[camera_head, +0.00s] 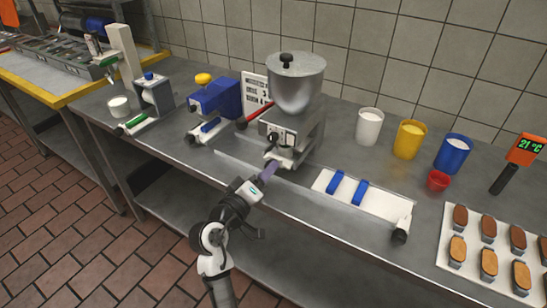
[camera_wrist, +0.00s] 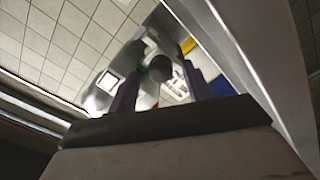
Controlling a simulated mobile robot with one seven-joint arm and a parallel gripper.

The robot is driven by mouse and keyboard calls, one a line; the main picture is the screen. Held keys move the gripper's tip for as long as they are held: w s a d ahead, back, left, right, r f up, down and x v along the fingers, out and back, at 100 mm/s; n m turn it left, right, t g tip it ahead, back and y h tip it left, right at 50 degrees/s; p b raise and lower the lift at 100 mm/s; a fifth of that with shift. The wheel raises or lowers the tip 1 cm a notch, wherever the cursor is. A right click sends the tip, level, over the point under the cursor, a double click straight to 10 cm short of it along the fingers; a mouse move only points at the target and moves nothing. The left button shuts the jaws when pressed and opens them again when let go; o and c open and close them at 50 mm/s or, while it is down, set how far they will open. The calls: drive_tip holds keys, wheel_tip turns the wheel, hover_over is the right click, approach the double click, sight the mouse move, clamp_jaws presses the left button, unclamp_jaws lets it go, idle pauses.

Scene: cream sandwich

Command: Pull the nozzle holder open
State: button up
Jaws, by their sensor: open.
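The steel filling machine (camera_head: 297,92) with its round hopper stands on the counter in the middle of the head view. Its nozzle holder (camera_head: 284,155) appears as the pale part low on its front. My gripper (camera_head: 270,168) is right in front of this part, reaching in from the counter's front side. In the wrist view the two fingers (camera_wrist: 160,92) are apart, with a dark round knob (camera_wrist: 159,68) showing between them, slightly beyond. I cannot tell whether the fingers touch it. The gripper hides part of the holder's front.
Left of the machine stand a blue device with a yellow knob (camera_head: 214,98) and a small grey-and-white device (camera_head: 152,92). To the right lie a white board with blue pieces (camera_head: 385,203), several cups and a tray of biscuits (camera_head: 453,243). The counter's front edge runs below my gripper.

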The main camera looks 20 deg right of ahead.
sight(286, 148)
drive_tip(key=p+x, duration=0.1)
drive_tip(key=x, duration=0.4)
drive_tip(key=shift+w, duration=0.1)
